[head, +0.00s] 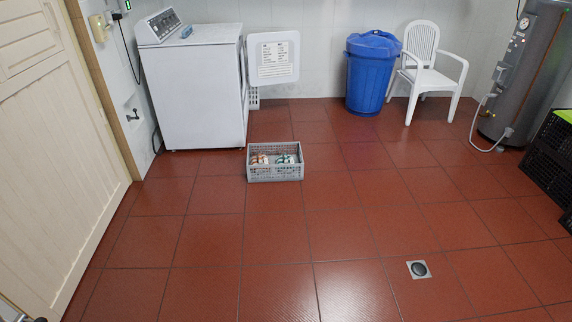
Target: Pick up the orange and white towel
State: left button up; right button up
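A grey plastic crate (275,174) stands on the red tiled floor in front of the white machine. Inside it on the left lies a small orange and white bundle (260,159), which looks like the towel. A green and white bundle (286,159) lies on the right in the same crate. The crate's front wall hides the lower parts of both. No gripper can be made out in the head view. A small dark and metallic piece at the bottom left corner is too cut off to tell.
A white washer or dryer (200,95) with its door open stands behind the crate. A blue bin (371,80), a white chair (428,70), a grey tank (525,75) and black crates (552,150) stand farther right. The floor in front is clear, with a drain (419,269).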

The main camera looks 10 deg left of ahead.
aim_at(260, 158)
jog(key=i+l+u, duration=0.15)
jog(key=i, duration=0.35)
jog(key=i+l+u, duration=0.15)
jog(key=i, duration=0.3)
jog(key=i+l+u, duration=0.15)
jog(key=i, duration=0.35)
jog(key=i+l+u, duration=0.15)
jog(key=i, duration=0.3)
jog(key=i+j+u, duration=0.1)
jog(key=i+u, duration=0.25)
jog(key=i, duration=0.15)
jog(key=i+u, duration=0.35)
jog(key=i+l+u, duration=0.2)
jog(key=i+u, duration=0.2)
jog(key=i, duration=0.2)
jog(key=i+j+z, duration=0.2)
jog(key=i, duration=0.3)
jog(key=i+j+z, duration=0.25)
jog(key=i, duration=0.25)
